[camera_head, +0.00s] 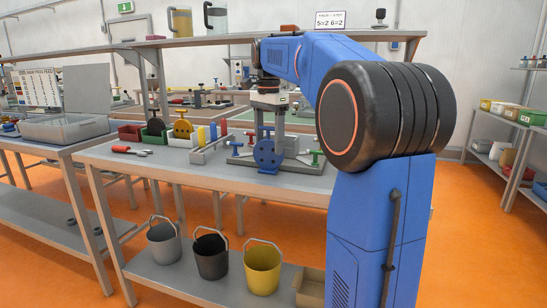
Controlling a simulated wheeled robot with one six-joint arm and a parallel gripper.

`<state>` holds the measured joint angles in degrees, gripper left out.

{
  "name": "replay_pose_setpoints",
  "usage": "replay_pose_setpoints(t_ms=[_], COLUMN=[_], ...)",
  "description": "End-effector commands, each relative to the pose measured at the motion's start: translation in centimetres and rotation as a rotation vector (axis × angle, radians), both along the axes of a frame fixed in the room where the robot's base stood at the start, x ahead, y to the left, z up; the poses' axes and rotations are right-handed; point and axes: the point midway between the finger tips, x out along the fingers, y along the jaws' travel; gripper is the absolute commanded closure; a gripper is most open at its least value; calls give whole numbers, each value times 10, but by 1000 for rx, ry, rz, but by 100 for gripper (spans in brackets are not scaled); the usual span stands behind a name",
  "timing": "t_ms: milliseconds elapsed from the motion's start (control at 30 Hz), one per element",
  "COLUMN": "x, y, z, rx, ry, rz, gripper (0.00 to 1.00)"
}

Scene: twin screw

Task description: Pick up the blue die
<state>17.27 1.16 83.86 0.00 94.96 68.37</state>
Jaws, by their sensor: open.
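A blue round plate with small holes, which looks like the blue die (267,155), stands upright at the front of the grey fixture on the workbench. My gripper (269,112) points down above and just behind it, seen small under the arm's wrist. The jaws are open and seem apart from the die, though the fingertips are hard to make out. A similar yellow round plate (182,128) stands to the left, by the small bins.
A red-handled tool (122,149) lies on the bench (165,168). A shelf (190,42) runs above. Buckets (262,268) stand below.

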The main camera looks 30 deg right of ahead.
Motion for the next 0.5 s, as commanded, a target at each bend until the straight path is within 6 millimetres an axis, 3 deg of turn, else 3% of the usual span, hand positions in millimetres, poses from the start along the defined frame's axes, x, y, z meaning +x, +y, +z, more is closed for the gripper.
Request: replay_pose_setpoints(t_ms=[133, 367, 500], x=[6, 7, 7], y=[1, 1, 1], z=[-11, -12, -12], rx=[0, 0, 0], ry=[1, 0, 0], rz=[-2, -2, -2], gripper=[32, 32, 61])
